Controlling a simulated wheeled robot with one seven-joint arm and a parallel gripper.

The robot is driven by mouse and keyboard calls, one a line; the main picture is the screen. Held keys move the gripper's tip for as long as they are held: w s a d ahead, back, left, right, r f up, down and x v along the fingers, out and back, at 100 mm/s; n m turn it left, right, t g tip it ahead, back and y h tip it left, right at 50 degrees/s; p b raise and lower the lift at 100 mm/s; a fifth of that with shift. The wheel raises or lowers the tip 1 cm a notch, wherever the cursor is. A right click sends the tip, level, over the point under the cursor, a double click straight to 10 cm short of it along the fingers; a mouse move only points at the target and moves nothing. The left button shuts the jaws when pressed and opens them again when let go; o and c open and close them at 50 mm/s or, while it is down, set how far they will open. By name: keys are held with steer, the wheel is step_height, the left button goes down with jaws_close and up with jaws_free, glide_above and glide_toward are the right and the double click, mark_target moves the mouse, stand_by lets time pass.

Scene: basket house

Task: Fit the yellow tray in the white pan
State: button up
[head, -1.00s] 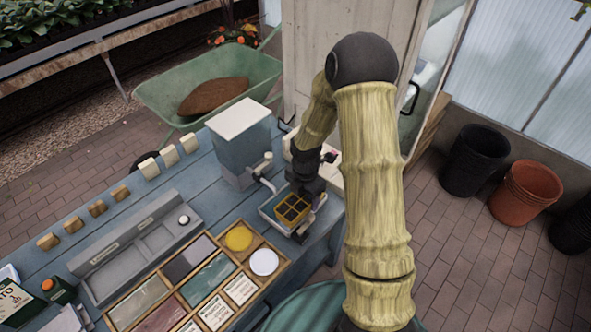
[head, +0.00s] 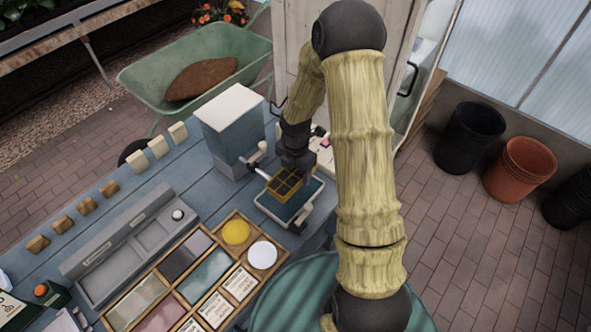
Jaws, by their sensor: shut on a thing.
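The yellow tray (head: 285,184) is a small divided frame with several square cells. My gripper (head: 297,168) is shut on its far side. The white pan (head: 272,212) is a shallow rectangular pan with a pale rim and a dark blue-grey inside, at the right end of the blue bench. The tray is over the pan's back part, and the pan's bare front inside shows. I cannot tell how much gap there is between tray and pan. The fingertips are too small to make out, and my wrist hides the pan's far edge.
A blue-grey box with a white lid (head: 229,107) and a spout stands close left of the pan. A wooden compartment case (head: 190,275) and a grey trough (head: 120,240) fill the bench's front left. A green wheelbarrow (head: 140,80) stands behind.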

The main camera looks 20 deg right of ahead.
steer(key=shift+f, duration=0.1)
steer(key=b, duration=0.6)
glide_above(297, 195)
step_height(297, 195, down, 6)
steer(key=shift+w+a, duration=0.15)
steer(key=shift+f, duration=0.6)
steer(key=shift+f+b, duration=0.45)
steer(key=shift+f, duration=0.25)
stand_by(0.5)
steer(key=o, duration=1.3)
steer(key=shift+o, duration=0.6)
steer(key=shift+f, duration=0.1)
steer(key=shift+s, duration=0.2)
steer(key=shift+c, duration=0.5)
